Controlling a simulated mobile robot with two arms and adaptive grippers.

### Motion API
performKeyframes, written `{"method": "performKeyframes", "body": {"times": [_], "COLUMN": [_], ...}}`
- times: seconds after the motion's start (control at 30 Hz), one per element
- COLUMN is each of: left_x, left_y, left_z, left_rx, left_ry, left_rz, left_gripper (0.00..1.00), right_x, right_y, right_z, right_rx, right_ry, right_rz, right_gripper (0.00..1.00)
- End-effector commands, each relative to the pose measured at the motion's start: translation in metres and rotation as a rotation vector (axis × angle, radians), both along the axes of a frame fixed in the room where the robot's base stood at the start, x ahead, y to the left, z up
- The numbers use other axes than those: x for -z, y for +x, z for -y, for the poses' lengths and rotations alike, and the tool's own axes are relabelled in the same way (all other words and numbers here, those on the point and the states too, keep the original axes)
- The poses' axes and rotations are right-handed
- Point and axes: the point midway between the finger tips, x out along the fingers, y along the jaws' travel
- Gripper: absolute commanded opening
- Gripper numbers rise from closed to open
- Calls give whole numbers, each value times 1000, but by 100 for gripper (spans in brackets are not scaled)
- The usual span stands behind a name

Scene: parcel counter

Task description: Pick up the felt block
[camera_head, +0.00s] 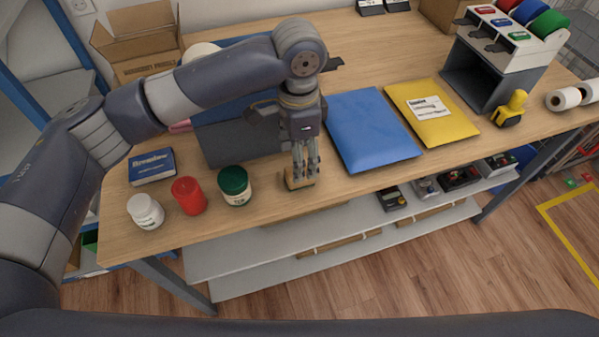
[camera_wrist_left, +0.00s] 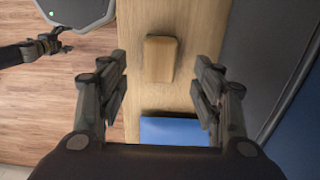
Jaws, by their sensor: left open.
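The felt block (camera_wrist_left: 161,58) is a small tan block on the wooden counter; in the left wrist view it lies between and ahead of my open fingers, with bare counter on both sides. In the head view it shows as a small piece (camera_head: 297,184) at the counter's front edge, partly hidden by the fingers. My left gripper (camera_head: 302,176) points down over it, open and empty; it also shows in the left wrist view (camera_wrist_left: 162,85). What looks like my right gripper (camera_wrist_left: 52,45) is small and dark above the floor there; its fingers are unclear.
A blue mailer (camera_head: 370,130) lies right of the block, a yellow mailer (camera_head: 437,112) beyond. A grey-blue bin (camera_head: 225,145) is behind my gripper. Shelves (camera_head: 330,240) run below the front edge.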

Motion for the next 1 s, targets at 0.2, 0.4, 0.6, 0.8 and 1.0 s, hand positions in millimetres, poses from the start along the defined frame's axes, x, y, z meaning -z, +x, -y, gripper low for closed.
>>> {"method": "performKeyframes", "body": {"times": [0.2,0.4,0.6,0.8,1.0], "left_x": [17,47,63,63,63], "left_y": [0,-1,0,0,0], "left_z": [0,2,2,2,2], "left_rx": [0,1,1,1,1], "left_ry": [0,1,-2,-3,-2], "left_rz": [-1,-1,2,2,2], "left_gripper": [60,60,60,58,12], "right_x": [-4,-12,-13,-13,-13], "right_y": [-1,2,3,5,5], "right_z": [0,0,0,0,0], "right_rx": [0,0,0,0,0], "right_ry": [0,0,0,1,1], "right_rz": [-1,2,5,8,8], "right_gripper": [69,69,69,69,69]}}
